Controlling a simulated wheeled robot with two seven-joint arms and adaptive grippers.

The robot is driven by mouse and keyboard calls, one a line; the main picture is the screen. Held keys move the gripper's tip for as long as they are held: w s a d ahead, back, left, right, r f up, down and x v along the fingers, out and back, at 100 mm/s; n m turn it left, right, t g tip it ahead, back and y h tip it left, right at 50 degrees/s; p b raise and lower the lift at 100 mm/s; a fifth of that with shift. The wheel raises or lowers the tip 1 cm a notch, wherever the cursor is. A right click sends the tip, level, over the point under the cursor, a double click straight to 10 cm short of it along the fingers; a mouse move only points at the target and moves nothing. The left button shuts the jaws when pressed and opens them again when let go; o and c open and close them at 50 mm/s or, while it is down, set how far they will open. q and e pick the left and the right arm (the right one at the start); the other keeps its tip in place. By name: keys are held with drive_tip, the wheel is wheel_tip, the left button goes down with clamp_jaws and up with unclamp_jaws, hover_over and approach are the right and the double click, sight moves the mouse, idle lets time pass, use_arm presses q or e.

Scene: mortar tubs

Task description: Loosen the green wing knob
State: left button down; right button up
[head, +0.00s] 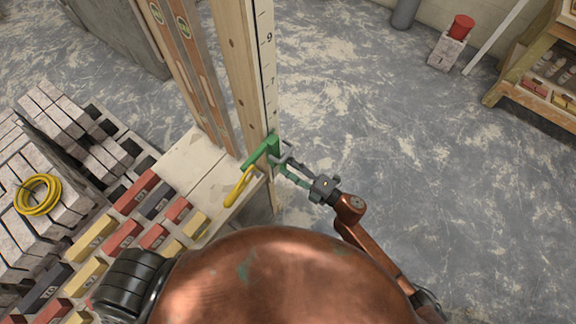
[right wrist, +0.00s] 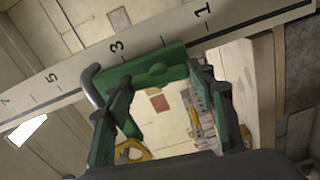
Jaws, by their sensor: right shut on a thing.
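A green fitting (head: 262,152) sits on the wooden measuring post (head: 266,60) near its lower end. In the right wrist view a broad green piece with a rounded bump, which I take as the wing knob (right wrist: 152,70), lies across the numbered face of the post (right wrist: 62,84). My right gripper (head: 283,163) reaches it from the right in the head view. In the right wrist view its fingers (right wrist: 150,82) stand at the two ends of the green piece, shut on it. The exact contact is partly hidden by the fingers. My left gripper is not in view.
Wooden levels (head: 187,60) stand left of the post. Coloured bricks (head: 137,192), grey blocks and a yellow coil (head: 38,195) lie at left.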

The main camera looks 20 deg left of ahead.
drive_tip(key=shift+s+f+n, duration=0.1)
drive_tip(key=shift+n, duration=0.5)
drive_tip(key=o, duration=1.2)
drive_tip(key=shift+c, duration=0.2)
